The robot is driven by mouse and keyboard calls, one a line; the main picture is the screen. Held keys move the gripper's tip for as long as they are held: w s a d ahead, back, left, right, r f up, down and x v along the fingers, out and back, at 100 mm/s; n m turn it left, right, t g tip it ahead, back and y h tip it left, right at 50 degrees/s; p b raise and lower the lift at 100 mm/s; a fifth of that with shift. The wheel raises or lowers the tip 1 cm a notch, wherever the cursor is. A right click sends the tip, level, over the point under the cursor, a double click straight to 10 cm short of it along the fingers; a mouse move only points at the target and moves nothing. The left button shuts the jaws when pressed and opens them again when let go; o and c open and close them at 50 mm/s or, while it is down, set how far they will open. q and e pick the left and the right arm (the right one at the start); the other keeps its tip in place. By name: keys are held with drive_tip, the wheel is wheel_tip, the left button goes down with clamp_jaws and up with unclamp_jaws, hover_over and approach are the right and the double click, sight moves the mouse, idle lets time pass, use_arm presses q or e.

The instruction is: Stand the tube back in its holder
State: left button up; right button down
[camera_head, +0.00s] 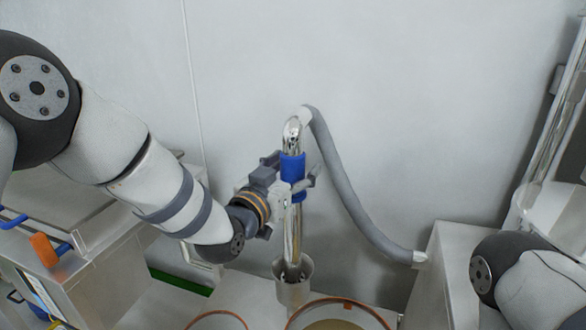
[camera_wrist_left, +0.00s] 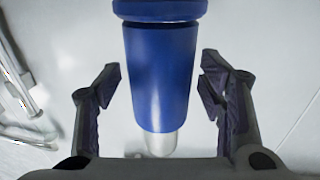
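The tube (camera_head: 292,238) is a shiny metal pipe with a bent top and a blue sleeve (camera_head: 292,168). It stands about upright, its lower end inside the mouth of the metal cup-shaped holder (camera_head: 293,291); how deep it sits is hidden. My left gripper (camera_head: 299,184) is at the blue sleeve. In the left wrist view, the blue sleeve (camera_wrist_left: 160,75) lies between the fingers of the open left gripper (camera_wrist_left: 162,90), with a gap on each side. My right gripper is not in view; only part of my right arm shows at the lower right.
A grey hose (camera_head: 345,195) runs from the tube's top down to a metal cabinet (camera_head: 447,262) at the right. Round-rimmed vessels (camera_head: 340,302) stand at the bottom edge. A steel bench with an orange-handled item (camera_head: 44,250) is at the left. A plain wall stands behind.

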use_arm(q)
drive_tip(key=shift+f, duration=0.15)
drive_tip(key=shift+s+a, duration=0.15)
drive_tip(key=shift+s, duration=0.2)
drive_tip(key=v, duration=1.1)
drive_tip(key=shift+s, duration=0.15)
drive_tip(key=s+a+f+n+g+y, duration=0.1)
drive_tip(key=s+a+f+g+y, duration=0.15)
drive_tip(key=s+f, duration=0.4)
drive_tip(key=s+a+f+n+g+y, duration=0.1)
drive_tip(key=s+a+f+g, duration=0.2)
drive_tip(key=f, duration=0.6)
drive_tip(key=s+a+f+n+g+y, duration=0.1)
drive_tip(key=s+a+f+g+y, duration=0.15)
drive_tip(key=s+f, duration=0.4)
drive_tip(key=s+a+f+n+g, duration=0.1)
drive_tip(key=s+a+f+g, duration=0.2)
drive_tip(key=s, duration=0.6)
drive_tip(key=s+a+f+n+g+y+p, duration=0.1)
drive_tip(key=s+a+f+g, duration=0.2)
drive_tip(key=s, duration=0.7)
drive_tip(key=s+a+f+g+y, duration=0.1)
drive_tip(key=s+a+f+g, duration=0.2)
drive_tip(key=s, duration=0.6)
drive_tip(key=shift+s+f+n+g+p, duration=0.15)
drive_tip(key=shift+f+n+g+p, duration=0.25)
drive_tip(key=shift+f+g, duration=0.35)
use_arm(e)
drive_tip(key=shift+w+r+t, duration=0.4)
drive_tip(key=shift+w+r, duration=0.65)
